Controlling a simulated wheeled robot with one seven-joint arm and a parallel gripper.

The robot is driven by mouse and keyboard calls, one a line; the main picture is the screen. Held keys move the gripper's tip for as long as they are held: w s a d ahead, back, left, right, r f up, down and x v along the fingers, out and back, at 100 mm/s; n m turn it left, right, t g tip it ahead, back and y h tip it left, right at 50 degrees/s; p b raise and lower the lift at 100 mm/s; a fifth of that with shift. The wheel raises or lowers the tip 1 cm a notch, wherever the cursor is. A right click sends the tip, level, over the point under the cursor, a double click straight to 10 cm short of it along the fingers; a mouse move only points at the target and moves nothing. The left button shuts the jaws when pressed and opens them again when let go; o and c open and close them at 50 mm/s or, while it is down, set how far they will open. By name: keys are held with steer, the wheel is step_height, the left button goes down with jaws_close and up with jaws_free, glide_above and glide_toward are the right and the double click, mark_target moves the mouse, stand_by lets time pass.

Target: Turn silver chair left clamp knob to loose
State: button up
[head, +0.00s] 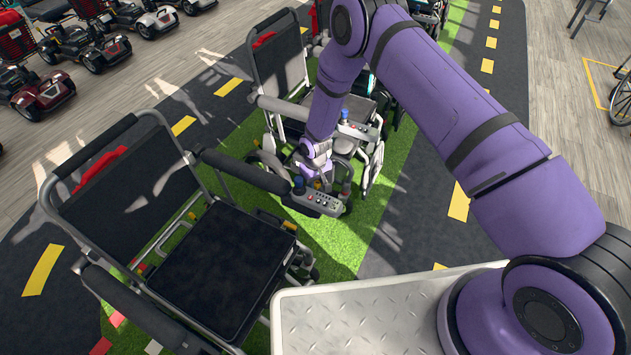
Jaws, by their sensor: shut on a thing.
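The nearer powered chair (215,265) has a black seat, a black back and a grey frame, and stands at lower left. Its armrest ends in a control box (318,200) with a blue-topped joystick (298,184). A second chair (280,65) with a lighter, silver-looking frame stands just behind it. My gripper (314,172) points down between the two chairs, right by the near control box. It is shut on a small part there, apparently the clamp knob. The knob is hidden by the gripper, so its setting and which chair it belongs to cannot be told.
The second chair's control box (357,131) is close to my forearm on the right. More chairs stand farther back. A wheelchair wheel (620,103) shows at the right edge. The dark lane (440,210) at right is clear.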

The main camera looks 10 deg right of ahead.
steer(key=n, duration=0.5)
steer(key=shift+n, duration=0.4)
steer(key=n, duration=0.9)
steer(key=shift+n, duration=2.2)
steer(key=o, duration=0.7)
steer(key=shift+c, duration=0.2)
steer(key=shift+r, duration=0.1)
